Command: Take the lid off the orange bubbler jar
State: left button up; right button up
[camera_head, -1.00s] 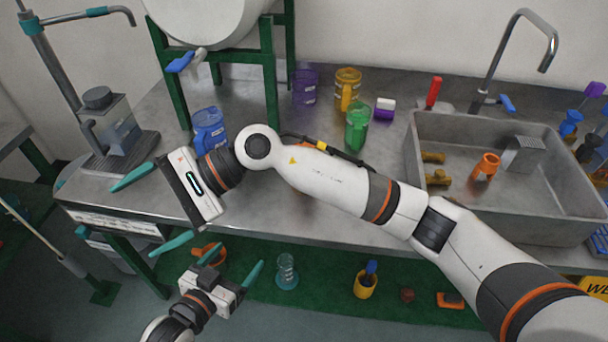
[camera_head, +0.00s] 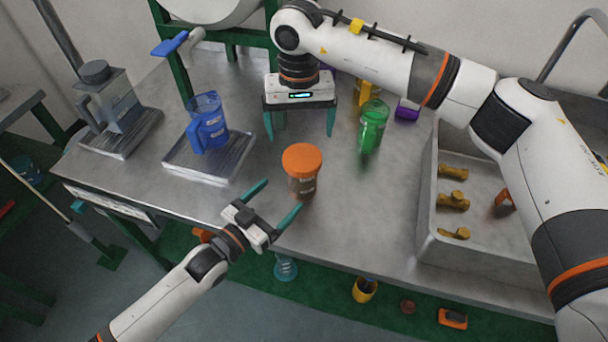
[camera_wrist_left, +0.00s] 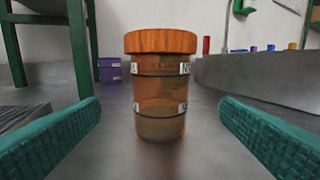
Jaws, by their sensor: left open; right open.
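The orange bubbler jar (camera_head: 302,186) stands upright on the metal counter, with its orange lid (camera_head: 302,158) on top. In the left wrist view the jar (camera_wrist_left: 160,110) stands centred ahead between my fingers, with the lid (camera_wrist_left: 160,41) on it. My left gripper (camera_head: 273,202) is open and empty at the counter's front edge, its fingers pointing at the jar from the near left and apart from it. My right gripper (camera_head: 300,137) is open and empty behind and above the jar, its fingers pointing down, not touching the lid.
A blue jug (camera_head: 207,127) stands on a metal tray (camera_head: 180,160) to the left. A green container (camera_head: 372,127) stands right of my right gripper. A sink (camera_head: 432,215) with brass-coloured fittings is at the right. A purple container (camera_wrist_left: 110,70) is behind the jar.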

aim_at(293, 185)
pick_arm(q)
jog(key=x, duration=0.7)
jog(key=shift+w+f, duration=0.1)
jog(key=shift+w, duration=0.05)
pick_arm(e)
jog(key=shift+w+d+f, duration=0.2)
jog(key=shift+w+d, duration=0.15)
pick_arm(q)
jog(key=shift+w+d, duration=0.45)
jog(key=shift+d, duration=0.05)
pick_arm(e)
jog(key=shift+s+a+r, duration=0.1)
jog(key=shift+s+a, duration=0.05)
pick_arm(q)
jog(key=shift+w+d, duration=0.2)
jog(key=shift+w, duration=0.05)
